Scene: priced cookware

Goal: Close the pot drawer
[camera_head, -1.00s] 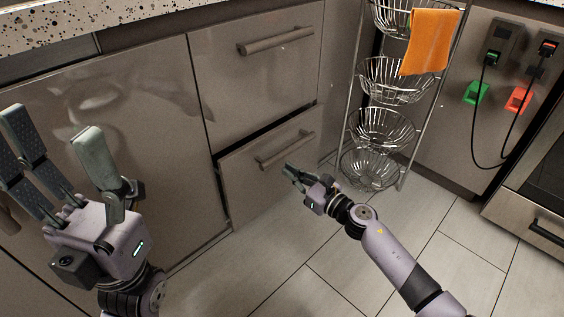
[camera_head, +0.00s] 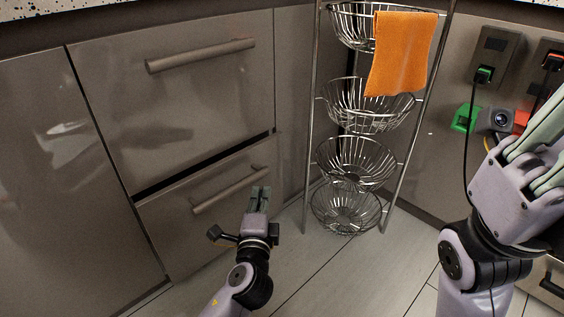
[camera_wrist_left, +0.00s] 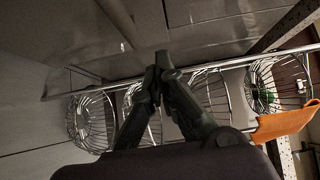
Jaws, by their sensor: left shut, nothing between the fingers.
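The lower drawer (camera_head: 190,215) is a glossy grey-brown front with a bar handle (camera_head: 230,188). A dark gap runs along its top edge, and the front looks close to flush; I cannot tell whether it is fully in. What is inside is hidden. My left gripper (camera_head: 260,198) is shut and empty, in front of the drawer's right part, just below the right end of the handle. In the left wrist view its fingertips (camera_wrist_left: 160,68) point at a glossy front; contact is unclear. My right gripper (camera_head: 540,150) is raised at the right, its fingers partly cut off.
An upper drawer (camera_head: 180,90) sits above. A wire basket rack (camera_head: 350,165) with an orange towel (camera_head: 400,55) stands just right of the drawer. Sockets with cables (camera_head: 495,55) are on the panel at the right. Tiled floor (camera_head: 330,275) lies in front.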

